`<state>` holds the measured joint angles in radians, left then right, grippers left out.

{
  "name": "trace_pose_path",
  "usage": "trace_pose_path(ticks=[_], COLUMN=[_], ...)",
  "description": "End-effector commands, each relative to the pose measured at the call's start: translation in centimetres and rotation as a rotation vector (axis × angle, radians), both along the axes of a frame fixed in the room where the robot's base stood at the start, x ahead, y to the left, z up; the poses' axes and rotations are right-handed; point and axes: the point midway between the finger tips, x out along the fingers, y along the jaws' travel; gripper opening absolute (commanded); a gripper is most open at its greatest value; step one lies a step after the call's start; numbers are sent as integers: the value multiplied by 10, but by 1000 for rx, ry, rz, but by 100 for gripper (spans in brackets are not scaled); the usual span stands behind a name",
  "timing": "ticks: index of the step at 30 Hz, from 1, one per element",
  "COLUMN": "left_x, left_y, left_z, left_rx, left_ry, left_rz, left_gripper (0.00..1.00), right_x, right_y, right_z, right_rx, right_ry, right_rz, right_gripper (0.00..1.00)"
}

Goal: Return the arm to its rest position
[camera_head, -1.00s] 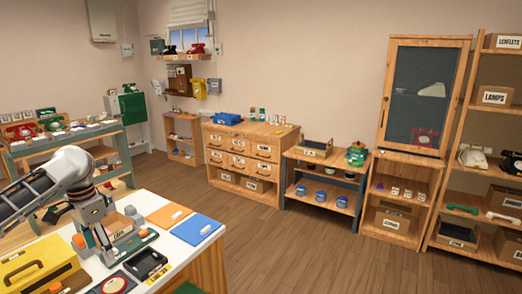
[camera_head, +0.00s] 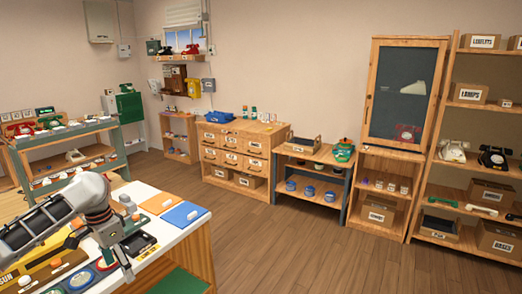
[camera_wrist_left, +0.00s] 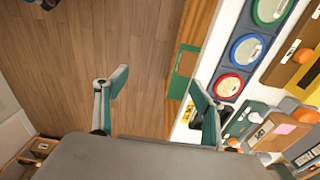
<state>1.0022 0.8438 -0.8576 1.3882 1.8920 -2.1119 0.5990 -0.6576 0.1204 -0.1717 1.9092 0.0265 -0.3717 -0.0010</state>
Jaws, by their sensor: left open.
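My left arm reaches in from the left in the head view, above the white-topped workbench (camera_head: 184,221). My left gripper (camera_head: 119,254) hangs at the bench's near edge, seen from behind and partly hidden by its own wrist. In the left wrist view the two green-padded fingers (camera_wrist_left: 160,100) stand wide apart with nothing between them. Bare floor lies behind the left finger, and the bench edge lies behind the right one. My right gripper is in neither view.
The bench holds an orange pad (camera_head: 159,203), a blue pad (camera_head: 186,214), a black tray (camera_head: 139,244) and a yellow case (camera_head: 40,272). Round dials (camera_wrist_left: 247,52) lie along its edge. Wooden floor (camera_head: 290,240) is clear to the right. Shelves and cabinets line the walls.

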Motion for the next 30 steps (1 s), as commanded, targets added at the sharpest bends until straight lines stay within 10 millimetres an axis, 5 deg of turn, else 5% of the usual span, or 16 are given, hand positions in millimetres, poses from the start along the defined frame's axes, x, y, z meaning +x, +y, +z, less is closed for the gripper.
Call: trace_pose_path(ticks=[8,15,22,30], left_x=[-12,-43,-86,-148], left_y=[-85,-171,-231,-257], left_z=[-105,-194,-248,-276], left_rx=[-90,-213,-317,-362], left_ry=[-73,-209,-368,-578], left_rz=[-37,-40,2,89], left_gripper=[69,69,69,69], right_x=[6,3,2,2], right_y=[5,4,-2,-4], right_z=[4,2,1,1], right_rx=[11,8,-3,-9], right_ry=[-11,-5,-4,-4], right_rz=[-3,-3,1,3], right_gripper=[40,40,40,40])
